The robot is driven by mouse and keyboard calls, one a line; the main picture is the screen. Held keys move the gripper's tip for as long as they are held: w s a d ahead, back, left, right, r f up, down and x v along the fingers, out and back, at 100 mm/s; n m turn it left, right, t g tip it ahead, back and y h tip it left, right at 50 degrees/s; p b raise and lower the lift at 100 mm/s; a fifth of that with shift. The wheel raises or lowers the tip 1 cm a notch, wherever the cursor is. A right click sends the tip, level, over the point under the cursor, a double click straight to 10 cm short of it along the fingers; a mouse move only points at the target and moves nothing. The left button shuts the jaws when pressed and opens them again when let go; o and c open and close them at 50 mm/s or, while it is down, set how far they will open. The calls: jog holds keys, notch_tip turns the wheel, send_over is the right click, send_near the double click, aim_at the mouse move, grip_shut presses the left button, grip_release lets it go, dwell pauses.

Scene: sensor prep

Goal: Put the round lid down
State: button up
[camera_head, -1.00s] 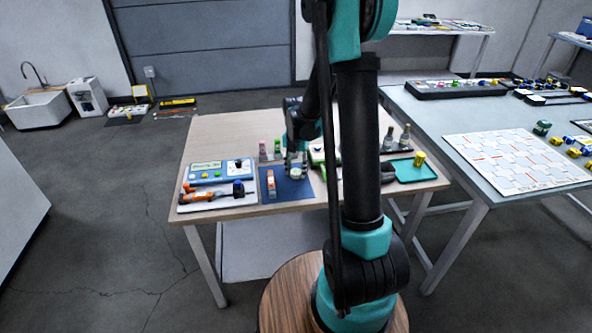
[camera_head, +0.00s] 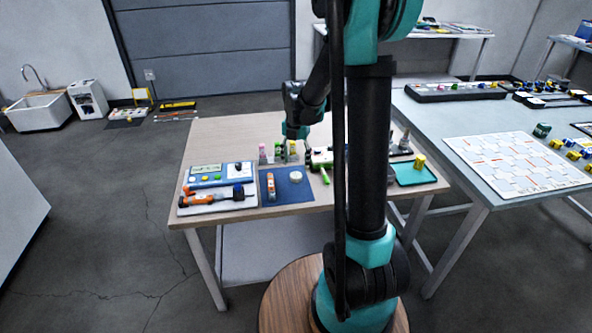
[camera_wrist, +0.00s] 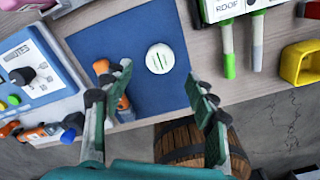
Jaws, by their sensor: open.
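The round lid (camera_head: 295,175) is a small white disc lying flat on the right part of the blue mat (camera_head: 283,196). My gripper (camera_head: 291,150) is over the table behind the mat in the head view. In the wrist view my gripper (camera_wrist: 158,76) has its fingers spread wide with nothing between them.
A blue device (camera_head: 220,174) and an orange tool (camera_head: 205,197) are further left. A green tray (camera_head: 416,178) with a yellow block (camera_head: 419,162) is at the right.

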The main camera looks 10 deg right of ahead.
aim_at(296, 175)
notch_tip(296, 175, up, 5)
jog(key=s+d+m+t, duration=0.1)
jog(key=s+d+m, duration=0.1)
jog(key=s+m, duration=0.5)
jog(key=s+d+f+m+t, duration=0.1)
jog(key=s+f+m, duration=0.1)
jog(key=s+m, duration=0.5)
jog(key=s+d+f+m+t, duration=0.1)
jog(key=s+f+m+t, duration=0.1)
jog(key=s+m, duration=0.6)
jog(key=f+m, duration=0.1)
jog(key=m, duration=0.6)
jog(key=shift+f+m, duration=0.15)
jog(key=shift+m, duration=0.25)
